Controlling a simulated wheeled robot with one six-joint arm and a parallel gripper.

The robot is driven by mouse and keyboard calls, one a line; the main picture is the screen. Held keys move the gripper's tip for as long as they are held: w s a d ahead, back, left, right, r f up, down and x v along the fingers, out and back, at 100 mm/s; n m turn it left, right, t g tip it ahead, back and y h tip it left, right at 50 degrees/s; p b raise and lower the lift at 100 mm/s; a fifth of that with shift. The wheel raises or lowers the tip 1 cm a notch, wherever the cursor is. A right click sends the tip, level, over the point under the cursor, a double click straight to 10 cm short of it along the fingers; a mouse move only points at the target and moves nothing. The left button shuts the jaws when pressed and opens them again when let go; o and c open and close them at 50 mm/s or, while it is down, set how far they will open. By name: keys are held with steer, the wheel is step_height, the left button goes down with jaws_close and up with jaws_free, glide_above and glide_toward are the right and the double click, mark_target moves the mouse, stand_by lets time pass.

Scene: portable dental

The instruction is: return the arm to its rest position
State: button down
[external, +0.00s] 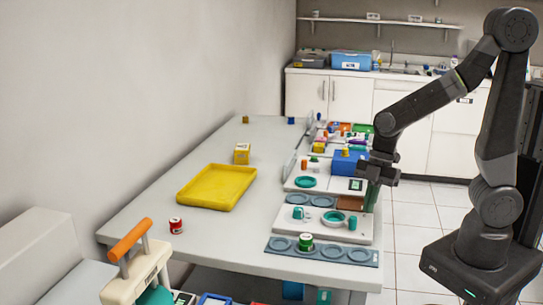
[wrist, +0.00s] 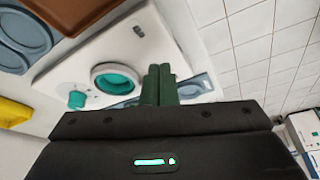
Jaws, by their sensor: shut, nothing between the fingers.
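My arm reaches in from the right, and my gripper (external: 370,207) hangs fingers-down at the right edge of the grey table (external: 150,215). In the wrist view the two green fingers of my gripper (wrist: 159,70) are together with nothing between them. Below and beside them is a white tray (wrist: 150,35) with a teal ring-shaped dish (wrist: 117,79) and a small teal cup (wrist: 77,100). In the external view the fingers partly overlap the tray area, and I cannot tell their exact height above it.
A yellow tray (external: 217,187) and a yellow box (external: 242,153) stand on the table's left half. A red can (external: 176,225) is near the front. A blue-grey tray with round wells (external: 282,248) holds a green can (external: 306,242). A blue box (external: 349,163) is close to my gripper. Tiled floor (external: 410,240) lies open at right.

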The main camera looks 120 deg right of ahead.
steer(key=shift+w+d+f+n+y+p, duration=0.15)
steer(key=shift+d+n+y+p, duration=0.35)
steer(key=shift+d+n+p, duration=0.55)
steer(key=d+n+p, duration=0.1)
steer(key=n, duration=0.1)
steer(key=d+n+g+y+p, duration=0.1)
steer(key=n+p, duration=0.1)
steer(key=shift+s+d, duration=0.2)
steer(key=shift+d, duration=0.1)
steer(key=shift+d+n+g+p, duration=0.5)
steer(key=shift+d+n+p, duration=0.3)
steer(key=shift+n+p, duration=0.4)
steer(key=shift+w+d+f+n+y, duration=0.1)
steer(key=shift+d+n+y, duration=0.15)
steer(key=shift+y, duration=0.05)
